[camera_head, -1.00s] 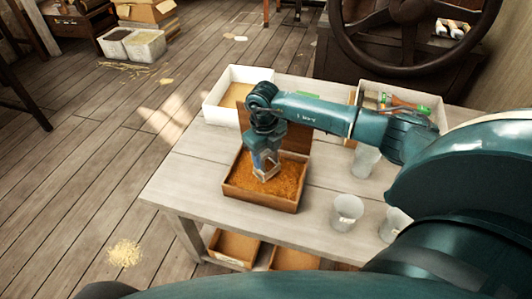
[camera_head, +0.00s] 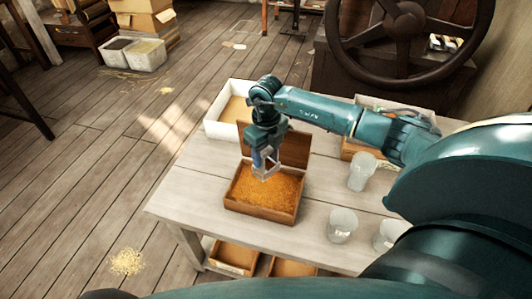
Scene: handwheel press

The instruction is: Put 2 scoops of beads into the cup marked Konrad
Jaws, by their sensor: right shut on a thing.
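An open brown wooden box (camera_head: 259,214) with a raised lid stands on the table and holds orange-brown beads (camera_head: 272,190). My right gripper (camera_head: 266,164) points down over the back of the box. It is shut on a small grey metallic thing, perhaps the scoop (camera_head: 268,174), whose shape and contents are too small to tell. Three clear cups stand to the right: a rear cup (camera_head: 361,173), a front cup (camera_head: 342,226) and a right cup (camera_head: 390,235), partly hidden by my arm. Marks on the cups are too faint to read, so I cannot tell which is Konrad's. My left gripper is not in view.
A white-walled tray (camera_head: 218,128) stands at the table's back left. Another box (camera_head: 352,148) is behind my right arm. Wooden bins (camera_head: 233,256) sit under the table. A large handwheel (camera_head: 404,20) rises behind. The table's left part is clear.

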